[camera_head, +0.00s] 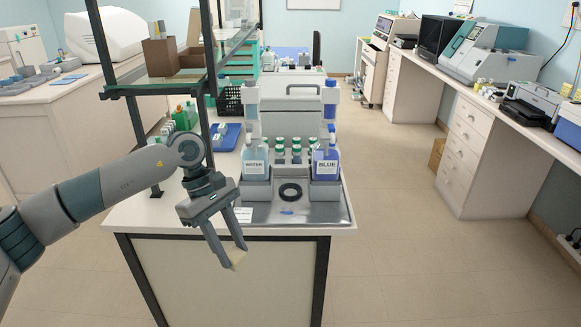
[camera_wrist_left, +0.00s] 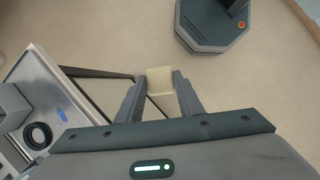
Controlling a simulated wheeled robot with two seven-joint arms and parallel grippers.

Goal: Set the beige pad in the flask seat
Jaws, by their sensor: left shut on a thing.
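The beige pad (camera_wrist_left: 160,80) is between the fingertips of my left gripper (camera_wrist_left: 157,87) in the left wrist view. In the head view a pale bit of the pad (camera_head: 239,262) shows at the tips of my left gripper (camera_head: 234,257). The gripper is shut on it, pointing down, in the air in front of the bench's front edge. A black ring (camera_head: 290,201), which looks like the flask seat, lies empty on the metal tray (camera_head: 260,217). It also shows in the left wrist view (camera_wrist_left: 48,141). My right gripper is not in view.
Bottles labelled WATER (camera_head: 255,166) and BLUE (camera_head: 326,168) stand behind the ring on both sides. Several small green-capped bottles (camera_head: 296,151) stand between them. A dark shelf post (camera_head: 205,80) rises near my left arm. Floor is clear right of the bench.

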